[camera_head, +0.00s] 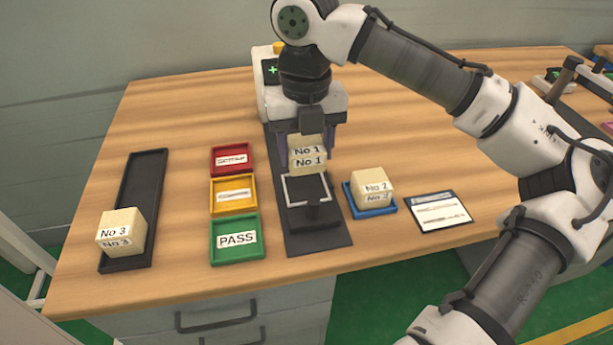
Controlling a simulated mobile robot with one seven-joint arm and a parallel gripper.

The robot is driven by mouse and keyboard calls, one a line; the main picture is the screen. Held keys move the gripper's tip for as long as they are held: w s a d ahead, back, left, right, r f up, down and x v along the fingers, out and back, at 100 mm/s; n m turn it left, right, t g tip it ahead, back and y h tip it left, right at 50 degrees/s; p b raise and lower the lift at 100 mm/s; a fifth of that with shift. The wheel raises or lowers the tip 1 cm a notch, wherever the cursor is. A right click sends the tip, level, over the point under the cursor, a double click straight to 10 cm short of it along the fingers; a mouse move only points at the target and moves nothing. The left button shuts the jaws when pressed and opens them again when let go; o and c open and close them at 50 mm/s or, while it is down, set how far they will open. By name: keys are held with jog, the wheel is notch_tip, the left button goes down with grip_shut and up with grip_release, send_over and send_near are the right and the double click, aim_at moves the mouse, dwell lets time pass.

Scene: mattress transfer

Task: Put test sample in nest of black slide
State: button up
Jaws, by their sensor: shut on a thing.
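My gripper (308,140) is shut on the beige block labelled No 1 (307,157). It holds the block upright over the back part of the black slide (315,222). The slide carries a light-edged square frame (305,190), its nest, with a dark knob in front. I cannot tell whether the block touches the slide or hangs just above it. A block labelled No 2 (372,187) sits in a blue tray (369,211) right of the slide. A block labelled No 3 (121,232) stands at the front end of a long black tray (144,184) on the left.
Red (231,158), yellow (233,194) and green PASS (237,239) trays stand in a column left of the slide, holding no blocks. A white machine (268,98) with a green cross display stands behind the slide. A label card (437,212) lies at right. The back left tabletop is clear.

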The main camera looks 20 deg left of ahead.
aim_at(306, 146)
jog(key=shift+f+b, duration=0.3)
jog(key=shift+f, duration=2.85)
jog(key=shift+f, duration=0.15)
jog(key=o, duration=1)
notch_tip(306, 146, up, 12)
jog(key=shift+r+p, duration=0.15)
jog(key=shift+p, duration=0.45)
